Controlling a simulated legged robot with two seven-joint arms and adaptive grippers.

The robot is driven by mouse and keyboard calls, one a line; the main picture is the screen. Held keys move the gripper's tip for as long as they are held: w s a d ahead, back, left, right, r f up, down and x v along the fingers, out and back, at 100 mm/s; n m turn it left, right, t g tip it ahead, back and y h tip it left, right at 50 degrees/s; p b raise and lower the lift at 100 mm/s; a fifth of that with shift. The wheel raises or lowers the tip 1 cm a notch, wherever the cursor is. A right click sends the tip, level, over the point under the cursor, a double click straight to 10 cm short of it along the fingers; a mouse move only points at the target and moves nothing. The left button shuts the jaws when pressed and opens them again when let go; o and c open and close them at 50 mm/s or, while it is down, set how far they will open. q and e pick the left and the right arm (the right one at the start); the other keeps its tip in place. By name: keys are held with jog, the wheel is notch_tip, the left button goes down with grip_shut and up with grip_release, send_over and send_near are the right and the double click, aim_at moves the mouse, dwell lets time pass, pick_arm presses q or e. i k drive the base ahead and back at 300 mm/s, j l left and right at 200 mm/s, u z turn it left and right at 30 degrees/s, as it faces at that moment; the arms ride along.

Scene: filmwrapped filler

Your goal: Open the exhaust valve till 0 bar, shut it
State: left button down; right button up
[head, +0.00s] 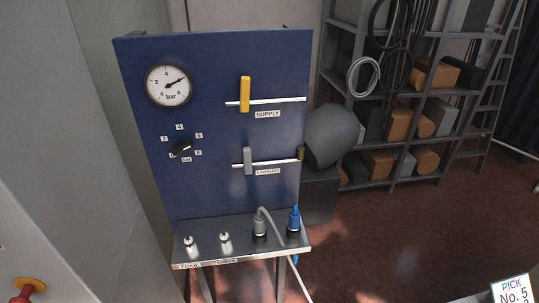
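The exhaust valve has a grey lever (248,160) standing upright, crosswise to its horizontal pipe (280,162), on the lower right of a blue panel (215,130). A label reading EXHAUST (268,171) is just below it. The round white pressure gauge (168,86) is at the panel's upper left. Its dark needle points right and slightly up, at about 6 bar; the exact reading is too small to tell. Neither of my grippers is in view.
A yellow supply lever (245,94) stands upright above the exhaust lever. A black knob (181,149) has bar numbers around it. A metal ledge (205,254) below holds fittings and a blue connector (294,220). Shelves (400,95) stand behind right.

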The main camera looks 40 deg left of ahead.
aim_at(247, 150)
jog(key=u, duration=1.4)
jog(key=k+l+z, duration=0.15)
jog(key=l+z, duration=0.15)
